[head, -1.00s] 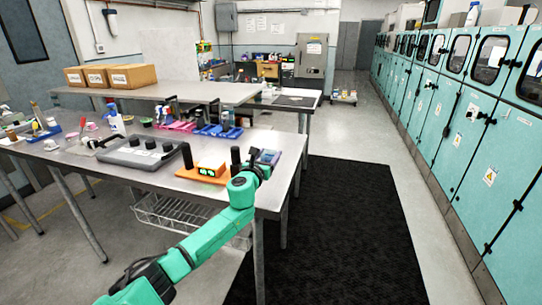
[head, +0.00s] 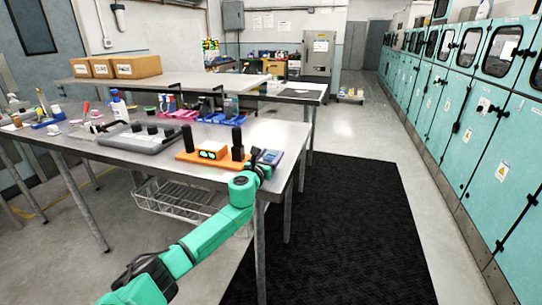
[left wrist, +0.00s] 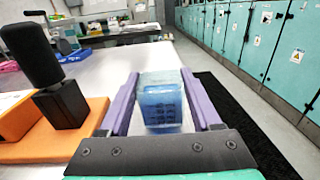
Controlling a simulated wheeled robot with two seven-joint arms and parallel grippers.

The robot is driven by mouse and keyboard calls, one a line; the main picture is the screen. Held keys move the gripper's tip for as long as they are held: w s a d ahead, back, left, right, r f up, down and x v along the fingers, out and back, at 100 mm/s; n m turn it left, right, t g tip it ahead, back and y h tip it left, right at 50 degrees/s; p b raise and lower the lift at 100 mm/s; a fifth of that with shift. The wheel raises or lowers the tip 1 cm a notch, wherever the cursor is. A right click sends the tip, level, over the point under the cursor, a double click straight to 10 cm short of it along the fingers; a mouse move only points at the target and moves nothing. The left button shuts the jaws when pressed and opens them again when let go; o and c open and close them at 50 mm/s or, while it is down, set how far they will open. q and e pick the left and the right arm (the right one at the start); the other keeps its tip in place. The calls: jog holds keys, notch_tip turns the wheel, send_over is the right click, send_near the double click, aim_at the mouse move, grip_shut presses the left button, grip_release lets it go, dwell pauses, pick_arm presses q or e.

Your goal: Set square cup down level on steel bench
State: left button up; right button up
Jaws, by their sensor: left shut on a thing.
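The square cup (left wrist: 162,104) is blue and see-through. It sits between the two purple fingers of my left gripper (left wrist: 160,112), which is shut on it. In the head view, my left gripper (head: 262,163) is at the right front corner of the steel bench (head: 289,137), with the cup (head: 271,157) partly behind it. The cup looks about upright in the wrist view. Its underside is hidden, so I cannot tell whether it touches the bench. My right gripper is not in view.
An orange base (head: 203,162) with black posts stands just left of the cup; one black handle (left wrist: 32,55) is close in the wrist view. A grey panel (head: 150,140) lies further left. Blue trays (head: 217,118) are behind. Bare steel lies behind the cup.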

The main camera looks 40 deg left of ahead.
pick_arm(q)
jog(key=shift+f+b, duration=0.4)
jog(key=shift+f, duration=0.05)
jog(key=o, duration=1.4)
